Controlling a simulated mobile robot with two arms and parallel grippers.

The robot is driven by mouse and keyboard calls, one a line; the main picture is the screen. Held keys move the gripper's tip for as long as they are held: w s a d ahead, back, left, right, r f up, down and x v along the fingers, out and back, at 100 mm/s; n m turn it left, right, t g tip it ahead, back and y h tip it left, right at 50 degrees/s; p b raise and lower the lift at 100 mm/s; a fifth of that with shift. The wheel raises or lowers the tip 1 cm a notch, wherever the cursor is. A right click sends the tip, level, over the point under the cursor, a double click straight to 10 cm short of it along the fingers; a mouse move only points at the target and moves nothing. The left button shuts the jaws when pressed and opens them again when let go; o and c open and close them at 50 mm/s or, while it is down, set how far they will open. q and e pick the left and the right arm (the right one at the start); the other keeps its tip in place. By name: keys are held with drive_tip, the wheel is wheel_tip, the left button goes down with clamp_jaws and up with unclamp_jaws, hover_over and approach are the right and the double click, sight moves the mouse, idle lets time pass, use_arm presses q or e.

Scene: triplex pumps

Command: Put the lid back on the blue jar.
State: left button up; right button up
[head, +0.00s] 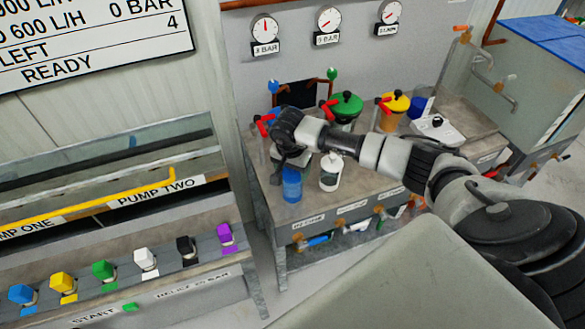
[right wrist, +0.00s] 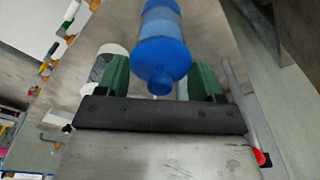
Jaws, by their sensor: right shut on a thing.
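My right gripper (head: 290,160) is over the left front of the metal bench. It is shut on a blue bottle (head: 291,185), which hangs or stands upright just below it. In the right wrist view the blue bottle (right wrist: 163,40) lies between the two green fingers, its narrow neck toward the palm. I cannot tell which blue thing is the jar, and I cannot make out a loose lid. My left gripper is not in view.
A white bottle (head: 330,172) stands just right of the blue bottle. Green-topped (head: 346,107) and yellow-topped (head: 392,108) vessels with red levers stand behind. A white device (head: 438,130) is at the bench's right. A panel with coloured knobs (head: 104,270) is at lower left.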

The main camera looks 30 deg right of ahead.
drive_tip(key=shift+f+b, duration=0.2)
drive_tip(key=shift+b, duration=0.4)
idle(1.0)
idle(0.3)
drive_tip(key=o, duration=1)
drive_tip(key=shift+o, duration=0.2)
drive_tip(key=shift+r+p, duration=1.95)
drive_tip(key=shift+r, duration=1.6)
drive_tip(key=shift+c, duration=0.5)
clamp_jaws()
